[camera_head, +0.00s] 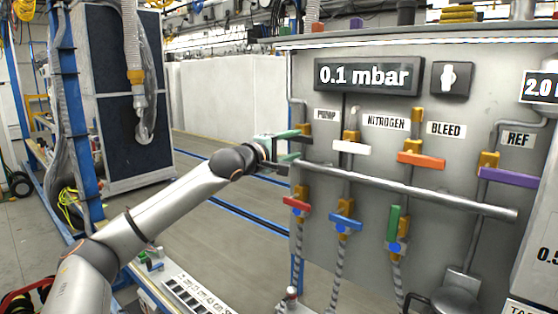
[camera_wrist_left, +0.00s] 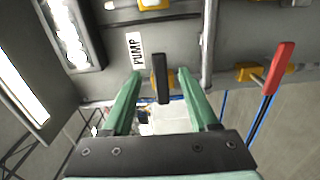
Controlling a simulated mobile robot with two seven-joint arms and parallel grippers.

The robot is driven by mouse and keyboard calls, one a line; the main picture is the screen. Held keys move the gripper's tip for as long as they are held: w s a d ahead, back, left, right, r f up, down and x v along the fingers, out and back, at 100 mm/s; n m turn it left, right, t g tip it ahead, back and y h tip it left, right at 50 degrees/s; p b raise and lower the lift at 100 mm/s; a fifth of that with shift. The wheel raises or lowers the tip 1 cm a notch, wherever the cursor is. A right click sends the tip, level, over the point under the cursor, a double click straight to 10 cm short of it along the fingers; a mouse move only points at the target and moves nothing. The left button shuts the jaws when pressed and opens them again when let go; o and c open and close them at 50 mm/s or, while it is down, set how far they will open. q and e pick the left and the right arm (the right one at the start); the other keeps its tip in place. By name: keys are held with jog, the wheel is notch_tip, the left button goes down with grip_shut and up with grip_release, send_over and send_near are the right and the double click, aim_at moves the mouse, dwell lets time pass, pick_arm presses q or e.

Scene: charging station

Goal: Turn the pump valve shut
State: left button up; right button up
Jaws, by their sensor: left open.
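The pump valve's brass body (camera_head: 304,129) sits below the PUMP label (camera_head: 326,115), at the left edge of the grey panel in the head view. In the left wrist view, its dark handle bar (camera_wrist_left: 160,79) stands below the PUMP label (camera_wrist_left: 135,50). My left gripper (camera_head: 285,146) has green fingers and is open at the valve. In the left wrist view, the handle lies between the open fingertips of this gripper (camera_wrist_left: 161,73), with gaps visible on both sides. In the head view I cannot clearly make out the handle at the fingers. My right gripper is not in view.
A long grey pipe (camera_head: 400,187) crosses the panel just below the valve. White (camera_head: 351,147), orange (camera_head: 421,160) and purple (camera_head: 510,178) handles lie to the right. A red handle (camera_head: 297,203) is below, also in the wrist view (camera_wrist_left: 275,80). Open floor lies left of the panel.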

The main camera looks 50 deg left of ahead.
pick_arm(q)
jog(key=shift+s+d+b, duration=0.2)
jog(key=shift+s+b, duration=0.9)
jog(key=shift+s, duration=0.35)
jog(key=shift+s+d+b, duration=0.2)
jog(key=shift+s+b, duration=0.9)
jog(key=shift+s, duration=0.35)
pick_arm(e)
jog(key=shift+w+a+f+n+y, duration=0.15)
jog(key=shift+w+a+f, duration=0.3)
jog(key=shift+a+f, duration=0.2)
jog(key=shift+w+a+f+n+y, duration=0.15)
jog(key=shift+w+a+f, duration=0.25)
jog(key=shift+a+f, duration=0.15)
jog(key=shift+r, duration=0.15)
